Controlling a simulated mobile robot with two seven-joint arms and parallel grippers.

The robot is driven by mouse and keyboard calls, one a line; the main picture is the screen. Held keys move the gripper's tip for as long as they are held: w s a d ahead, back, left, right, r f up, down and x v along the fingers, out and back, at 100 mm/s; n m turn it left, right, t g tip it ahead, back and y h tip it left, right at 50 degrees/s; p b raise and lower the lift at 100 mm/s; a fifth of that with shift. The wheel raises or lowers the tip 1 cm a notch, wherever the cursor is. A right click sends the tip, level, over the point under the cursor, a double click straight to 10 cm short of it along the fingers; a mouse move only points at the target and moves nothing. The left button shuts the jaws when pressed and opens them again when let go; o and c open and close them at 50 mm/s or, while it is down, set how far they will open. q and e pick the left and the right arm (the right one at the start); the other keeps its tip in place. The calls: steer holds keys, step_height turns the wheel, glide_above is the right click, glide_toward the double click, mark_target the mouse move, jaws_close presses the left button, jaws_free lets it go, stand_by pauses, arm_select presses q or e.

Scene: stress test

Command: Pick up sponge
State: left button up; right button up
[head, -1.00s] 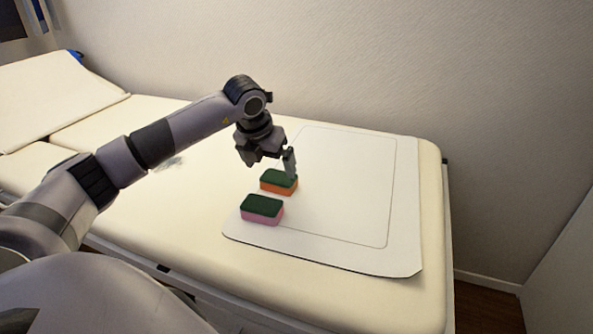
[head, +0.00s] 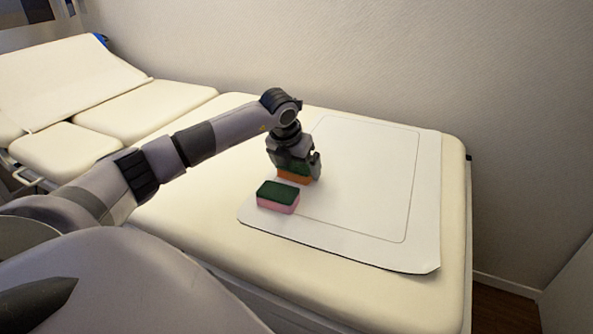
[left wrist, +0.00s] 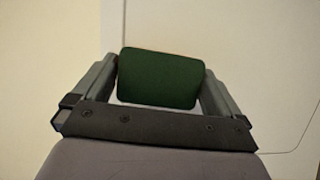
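A sponge with a dark green top and orange base (head: 295,177) lies on the white mat, partly hidden by my left gripper. My left gripper (head: 298,169) is down over it, with a finger on each side. In the left wrist view the sponge's green top (left wrist: 160,79) sits between the spread fingers (left wrist: 161,72), slightly turned, with little room at either side. The fingers look open; firm contact is not clear. A second sponge, green on top and pink below (head: 278,197), lies nearer, left of the gripper. My right gripper is out of view.
The white mat (head: 365,225) with a thin outline lies on a cream padded bed (head: 205,225). The mat is clear right of the sponges. A wall (head: 400,60) stands behind. Raised bed sections (head: 65,75) are at the left.

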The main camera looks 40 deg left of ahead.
arm_select(q)
steer(key=c, duration=0.5)
steer(key=shift+c, duration=0.2)
steer(key=shift+r, duration=0.2)
step_height(320, 180, up, 10)
steer(key=p, duration=0.2)
step_height(320, 180, up, 10)
steer(key=p, duration=0.2)
glide_above(297, 164)
steer(key=shift+s+f, duration=0.15)
steer(key=shift+f, duration=0.05)
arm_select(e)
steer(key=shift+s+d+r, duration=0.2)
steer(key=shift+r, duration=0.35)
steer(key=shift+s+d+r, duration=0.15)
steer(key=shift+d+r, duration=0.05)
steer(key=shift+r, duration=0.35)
